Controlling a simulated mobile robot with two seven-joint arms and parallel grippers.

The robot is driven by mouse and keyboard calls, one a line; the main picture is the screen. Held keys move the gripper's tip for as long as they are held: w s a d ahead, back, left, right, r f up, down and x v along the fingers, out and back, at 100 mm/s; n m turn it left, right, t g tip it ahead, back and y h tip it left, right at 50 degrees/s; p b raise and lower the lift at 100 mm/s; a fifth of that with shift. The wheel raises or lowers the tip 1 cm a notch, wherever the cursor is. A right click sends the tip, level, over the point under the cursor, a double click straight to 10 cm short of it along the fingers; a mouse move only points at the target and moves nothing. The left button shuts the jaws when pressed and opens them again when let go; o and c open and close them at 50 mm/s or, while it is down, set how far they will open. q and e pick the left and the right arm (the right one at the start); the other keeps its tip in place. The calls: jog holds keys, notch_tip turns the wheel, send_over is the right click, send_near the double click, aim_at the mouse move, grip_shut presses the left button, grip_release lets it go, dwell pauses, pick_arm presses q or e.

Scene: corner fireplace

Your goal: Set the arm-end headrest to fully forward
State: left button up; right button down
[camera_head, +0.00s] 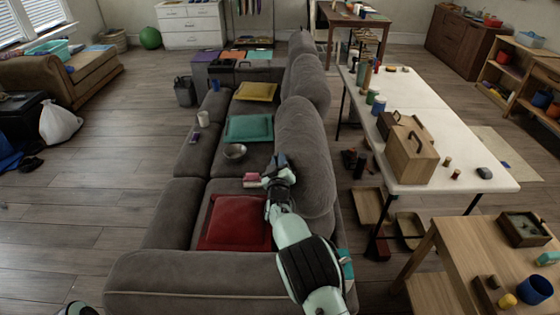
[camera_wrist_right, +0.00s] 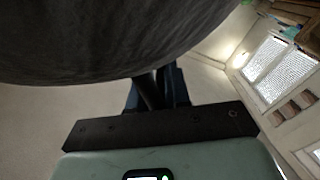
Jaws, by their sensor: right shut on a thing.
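The grey sofa (camera_head: 190,268) runs away from me, with several puffy grey headrests along its right side. The nearest headrest (camera_head: 310,165), by the near sofa arm, stands upright and bulges towards the seats. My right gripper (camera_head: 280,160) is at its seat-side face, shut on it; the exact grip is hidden. In the right wrist view the grey headrest (camera_wrist_right: 110,40) fills the top, and the dark fingers of my right gripper (camera_wrist_right: 155,85) reach up to its lower edge.
Red (camera_head: 236,222), green (camera_head: 249,128) and yellow (camera_head: 256,91) cushions lie on the seats. A cluttered white table (camera_head: 455,145) and a wooden table (camera_head: 440,245) stand right of the sofa. Open floor lies left.

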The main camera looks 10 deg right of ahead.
jog(key=shift+a+f, duration=0.25)
jog(key=shift+a, duration=0.05)
jog(key=c, duration=1.2)
grip_release()
jog(key=shift+w+f, duration=0.1)
pick_arm(q)
jog(key=shift+a, duration=0.1)
pick_arm(e)
jog(key=shift+o, duration=0.2)
jog(key=shift+s, duration=0.25)
pick_arm(q)
jog(key=s+f+b, duration=0.1)
jog(key=f+b, duration=0.1)
jog(key=f, duration=0.1)
jog(key=s+f+b, duration=0.1)
jog(key=shift+s+f+b, duration=0.25)
jog(key=shift+s+b, duration=0.05)
jog(key=shift+b, duration=0.05)
pick_arm(e)
jog(key=v, duration=1.3)
